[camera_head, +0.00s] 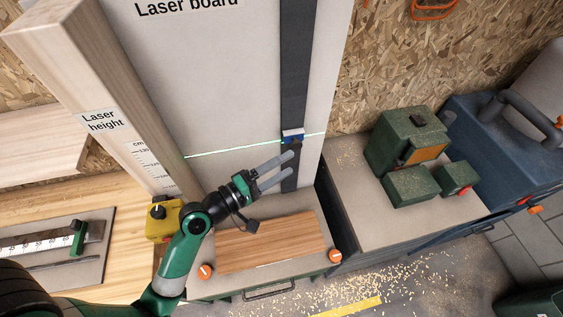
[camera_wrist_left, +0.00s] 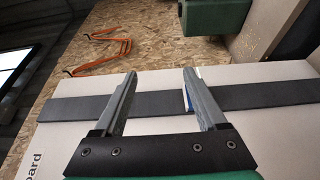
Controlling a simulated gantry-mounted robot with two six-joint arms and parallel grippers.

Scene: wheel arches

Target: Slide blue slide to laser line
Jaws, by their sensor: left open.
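The blue slide (camera_head: 292,138), with a white top piece, sits on the dark vertical rail (camera_head: 297,70) of the laser board (camera_head: 225,75). The green laser line (camera_head: 232,148) crosses the board and meets the slide at about its height in the head view; the exact alignment is hard to tell. My left gripper (camera_head: 291,164) is open, its fingers pointing at the rail just below the slide. In the left wrist view, the open gripper (camera_wrist_left: 160,74) has the rail between and behind its fingers. The slide (camera_wrist_left: 187,98) shows there partly hidden behind the right finger. My right gripper is not visible.
A wooden post with a "Laser height" label (camera_head: 102,120) and a scale stands left of the board. A yellow device (camera_head: 162,220) is near its foot. A wooden plank (camera_head: 272,243) lies below my gripper. Green boxes (camera_head: 408,140) stand on the right bench.

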